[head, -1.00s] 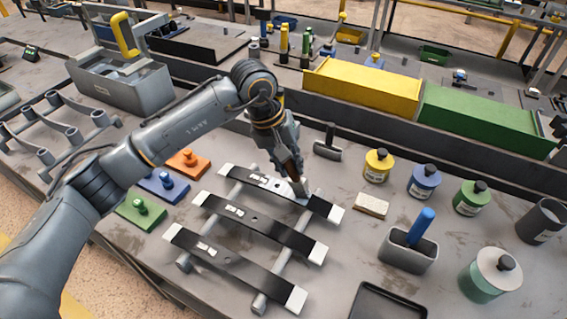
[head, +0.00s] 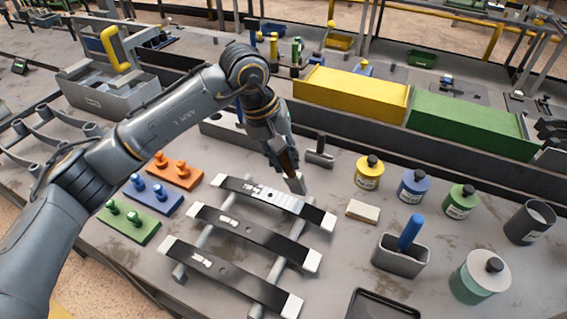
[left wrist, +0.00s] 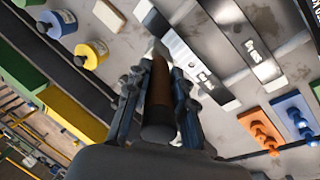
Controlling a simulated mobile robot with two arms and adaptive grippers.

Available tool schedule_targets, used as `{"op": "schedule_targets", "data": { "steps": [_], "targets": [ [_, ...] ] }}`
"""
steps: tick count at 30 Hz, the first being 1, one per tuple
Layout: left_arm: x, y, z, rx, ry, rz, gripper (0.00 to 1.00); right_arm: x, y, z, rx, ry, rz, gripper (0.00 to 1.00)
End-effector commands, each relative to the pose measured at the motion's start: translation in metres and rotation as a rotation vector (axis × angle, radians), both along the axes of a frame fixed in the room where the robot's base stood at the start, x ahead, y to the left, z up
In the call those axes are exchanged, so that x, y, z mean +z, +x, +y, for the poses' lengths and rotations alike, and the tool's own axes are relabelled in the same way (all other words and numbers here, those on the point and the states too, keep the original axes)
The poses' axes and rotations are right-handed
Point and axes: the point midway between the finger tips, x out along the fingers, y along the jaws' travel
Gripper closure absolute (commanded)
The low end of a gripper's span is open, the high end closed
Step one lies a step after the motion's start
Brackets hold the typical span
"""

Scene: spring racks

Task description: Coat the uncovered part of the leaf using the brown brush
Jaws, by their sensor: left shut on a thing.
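My left gripper (head: 284,158) is shut on the brown brush (head: 290,165), which points down with its pale tip just behind the farthest leaf (head: 232,185). The tip looks slightly above the leaf; contact cannot be told. This dark leaf has white ends and a shiny pale streak from its middle toward the right; a dark stretch shows before the right end. The brush handle (left wrist: 157,100) and the leaf (left wrist: 195,65) also show in the left wrist view. Two more dark leaves (head: 262,240) lie nearer on the rack rods. My right gripper is not in view.
Yellow (head: 368,172), blue (head: 414,186) and green (head: 460,202) pots stand right of the rack. A pale block (head: 363,211) and a grey holder with a blue handle (head: 400,258) stand nearer. Colored peg plates (head: 152,195) lie left. A black tray (head: 380,305) lies in front.

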Motion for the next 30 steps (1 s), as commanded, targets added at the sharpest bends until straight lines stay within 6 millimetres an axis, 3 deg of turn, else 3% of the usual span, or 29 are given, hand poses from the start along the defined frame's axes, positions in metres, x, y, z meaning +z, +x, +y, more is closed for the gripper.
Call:
{"op": "schedule_targets", "data": {
  "steps": [13, 22, 30],
  "targets": [
    [0.009, 0.0, -0.001, 0.0, 0.0, -0.001, 1.0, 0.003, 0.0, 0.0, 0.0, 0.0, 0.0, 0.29],
    [0.034, 0.0, -0.002, 0.0, 0.0, -0.001, 1.0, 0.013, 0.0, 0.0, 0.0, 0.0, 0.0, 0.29],
    [0.036, -0.001, -0.002, 0.0, 0.0, 0.0, 1.0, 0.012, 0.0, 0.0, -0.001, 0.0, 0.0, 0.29]
  ]
}}
